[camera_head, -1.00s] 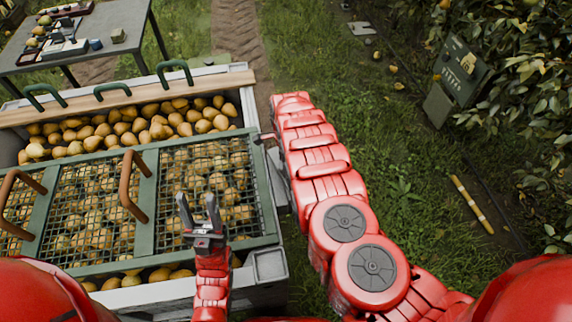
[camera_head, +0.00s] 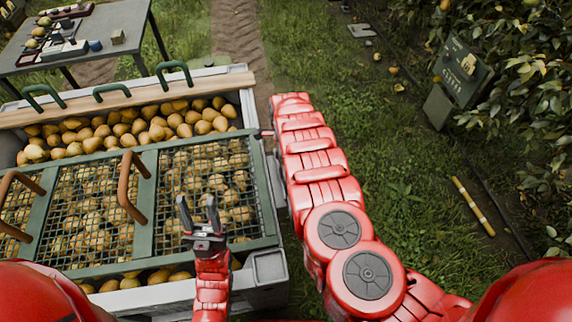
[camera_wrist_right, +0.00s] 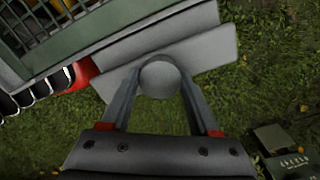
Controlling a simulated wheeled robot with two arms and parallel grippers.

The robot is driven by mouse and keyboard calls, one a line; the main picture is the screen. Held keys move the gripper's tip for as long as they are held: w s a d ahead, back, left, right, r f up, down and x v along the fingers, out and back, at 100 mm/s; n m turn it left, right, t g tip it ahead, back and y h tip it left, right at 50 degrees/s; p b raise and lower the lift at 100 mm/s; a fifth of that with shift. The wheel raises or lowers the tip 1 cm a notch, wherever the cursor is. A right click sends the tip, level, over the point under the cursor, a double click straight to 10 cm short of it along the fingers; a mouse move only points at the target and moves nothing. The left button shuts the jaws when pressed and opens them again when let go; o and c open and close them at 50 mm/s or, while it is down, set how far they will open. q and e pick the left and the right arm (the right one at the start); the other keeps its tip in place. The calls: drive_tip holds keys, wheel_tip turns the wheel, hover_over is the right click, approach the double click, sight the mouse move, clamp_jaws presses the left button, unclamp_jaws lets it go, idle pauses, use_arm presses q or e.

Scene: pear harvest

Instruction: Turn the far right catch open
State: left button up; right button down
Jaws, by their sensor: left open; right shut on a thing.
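The crate's green mesh lid (camera_head: 145,205) lies over the pears. In the right wrist view, a round grey knob (camera_wrist_right: 160,79), which looks like the catch, sits against grey plates (camera_wrist_right: 205,50) at the crate's side. My right gripper (camera_wrist_right: 160,85) is shut on this knob, one finger on each side. In the head view my right arm runs along the crate's right side and its gripper is hidden. A small reddish piece (camera_head: 266,133) shows at the crate's right edge. My left gripper (camera_head: 199,207) is open and empty above the mesh lid near its front right.
Brown handles (camera_head: 133,187) stand up from the lid. A wooden board (camera_head: 130,97) with green handles crosses the back of the pear crate. A grey table (camera_head: 100,45) stands at the far left. Open grass (camera_head: 400,190) lies right of my right arm.

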drive_tip(key=shift+c, duration=0.6)
unclamp_jaws()
wheel_tip(320, 180, up, 17)
drive_tip(key=p, duration=0.1)
drive_tip(key=shift+r, duration=0.2)
drive_tip(key=shift+w+d, duration=0.1)
